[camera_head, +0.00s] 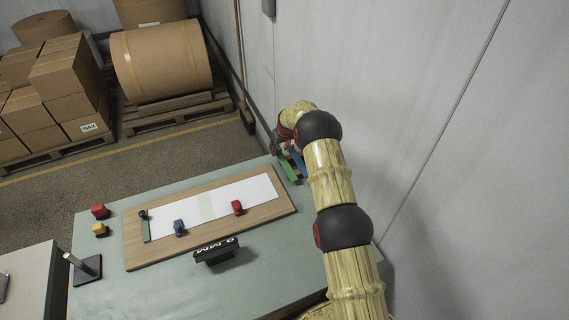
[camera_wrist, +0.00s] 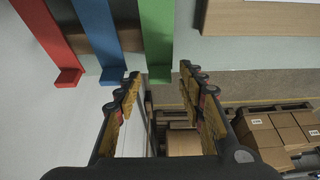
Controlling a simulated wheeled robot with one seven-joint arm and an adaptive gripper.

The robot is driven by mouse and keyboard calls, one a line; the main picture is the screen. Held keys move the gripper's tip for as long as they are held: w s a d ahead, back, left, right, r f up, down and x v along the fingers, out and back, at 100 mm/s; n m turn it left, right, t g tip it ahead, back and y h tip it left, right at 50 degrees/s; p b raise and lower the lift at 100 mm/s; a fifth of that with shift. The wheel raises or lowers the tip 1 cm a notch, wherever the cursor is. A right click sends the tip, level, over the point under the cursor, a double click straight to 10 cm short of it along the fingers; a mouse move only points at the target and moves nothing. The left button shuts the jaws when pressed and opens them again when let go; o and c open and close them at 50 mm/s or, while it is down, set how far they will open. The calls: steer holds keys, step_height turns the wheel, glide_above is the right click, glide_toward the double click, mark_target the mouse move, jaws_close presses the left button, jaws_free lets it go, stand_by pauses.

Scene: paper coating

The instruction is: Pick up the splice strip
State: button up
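Three coloured strips lie side by side at the table edge in the wrist view: a red strip (camera_wrist: 45,38), a blue strip (camera_wrist: 99,35) and a green strip (camera_wrist: 157,40). Each has a short block at its near end. I cannot tell which one the task calls the splice strip. My gripper (camera_wrist: 160,78) is open and empty, its fingertips short of the green strip's near end, with that end roughly between them. In the head view, the green strip (camera_head: 289,170) shows at the table's far right corner, with my gripper mostly hidden behind my arm.
A wooden board (camera_head: 135,250) with white paper (camera_head: 235,190) lies on the table (camera_head: 180,285). Red and blue blocks sit on it. A dark sign (camera_head: 216,250) stands in front. The wall (camera_head: 420,70) is close on the right. Stacked boxes (camera_head: 60,85) stand beyond.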

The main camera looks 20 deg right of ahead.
steer(key=c, duration=0.6)
steer(key=shift+c, duration=0.6)
